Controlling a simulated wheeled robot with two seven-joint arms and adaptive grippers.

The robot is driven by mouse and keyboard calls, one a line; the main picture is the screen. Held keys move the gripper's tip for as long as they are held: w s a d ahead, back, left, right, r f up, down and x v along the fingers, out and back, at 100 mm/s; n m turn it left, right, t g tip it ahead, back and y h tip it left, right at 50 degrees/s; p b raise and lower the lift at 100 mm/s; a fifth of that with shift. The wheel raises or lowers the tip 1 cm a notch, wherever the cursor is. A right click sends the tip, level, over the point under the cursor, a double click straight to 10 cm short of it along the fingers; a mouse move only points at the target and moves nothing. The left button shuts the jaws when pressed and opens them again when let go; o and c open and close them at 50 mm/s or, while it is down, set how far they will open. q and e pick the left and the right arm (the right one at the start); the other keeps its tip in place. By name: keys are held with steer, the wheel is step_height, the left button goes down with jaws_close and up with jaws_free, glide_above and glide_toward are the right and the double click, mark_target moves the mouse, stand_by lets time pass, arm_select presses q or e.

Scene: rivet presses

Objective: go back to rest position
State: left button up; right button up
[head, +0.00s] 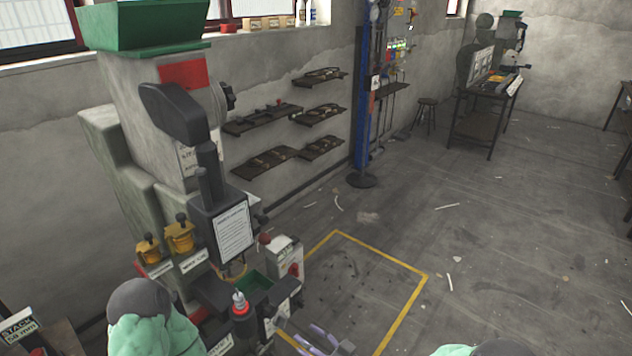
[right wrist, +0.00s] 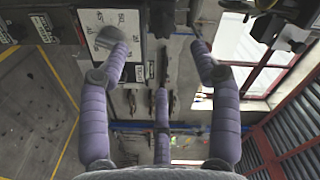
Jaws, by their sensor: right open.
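My right gripper (right wrist: 153,50) fills the right wrist view. Its purple fingers are spread wide apart and nothing is held between them. In the head view only a small part of the right gripper (head: 318,340) shows at the bottom edge, low over the floor to the right of the rivet press (head: 165,130). The press is a large grey machine with a green hopper on top. A green part of my left arm (head: 150,320) shows at the lower left; my left gripper is not in view.
A small box with a red knob (head: 287,258) and a red-and-black fitting (head: 241,308) stand at the press front. A yellow floor outline (head: 405,315) lies to the right. Wall shelves (head: 262,118) and a blue post (head: 364,90) are behind. The floor at right is mostly clear.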

steer(key=s+f+g+h, duration=0.3)
steer(key=s+f+g, duration=0.95)
steer(key=s, duration=0.35)
steer(key=s+d+f+g+h, duration=0.2)
steer(key=s+d+f+h, duration=0.25)
steer(key=s+d, duration=0.2)
steer(key=w+d+f+m+t+h, duration=0.1)
steer(key=w+d+f+t+h, duration=0.2)
steer(key=d, duration=0.3)
steer(key=shift+f+m+t, duration=0.4)
steer(key=shift+f+t, duration=0.15)
steer(key=shift+f, duration=0.2)
